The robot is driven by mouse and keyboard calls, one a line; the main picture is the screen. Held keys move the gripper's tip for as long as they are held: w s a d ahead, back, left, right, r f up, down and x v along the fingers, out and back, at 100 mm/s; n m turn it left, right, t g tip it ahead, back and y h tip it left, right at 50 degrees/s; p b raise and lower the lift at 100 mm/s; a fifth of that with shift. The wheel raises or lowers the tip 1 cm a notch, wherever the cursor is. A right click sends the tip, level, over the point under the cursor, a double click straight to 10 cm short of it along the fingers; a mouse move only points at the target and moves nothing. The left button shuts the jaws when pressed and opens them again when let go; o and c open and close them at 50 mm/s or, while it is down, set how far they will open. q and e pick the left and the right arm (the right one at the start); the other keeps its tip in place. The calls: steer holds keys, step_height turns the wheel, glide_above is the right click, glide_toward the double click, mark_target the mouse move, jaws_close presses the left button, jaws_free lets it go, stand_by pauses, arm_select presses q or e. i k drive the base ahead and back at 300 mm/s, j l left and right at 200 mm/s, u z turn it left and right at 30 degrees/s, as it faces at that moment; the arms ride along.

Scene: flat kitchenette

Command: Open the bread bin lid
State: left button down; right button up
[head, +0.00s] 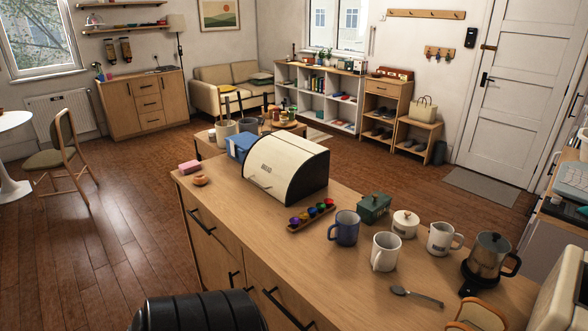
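The bread bin (312,172) stands on the wooden counter, with dark side panels and a curved cream front. Its cream lid (275,160) is down and covers the front, with dark lettering on it. A thin handle (258,183) runs near the lid's lower edge. The inside of the bin is hidden. Neither my left nor my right gripper is in view.
On the counter (215,195), a blue box (240,146) stands behind the bin. A tray of colourful capsules (312,216) lies close to its right. Counter in front is mostly clear.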

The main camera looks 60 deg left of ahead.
mark_target(271, 164)
steer(key=u, duration=2.3)
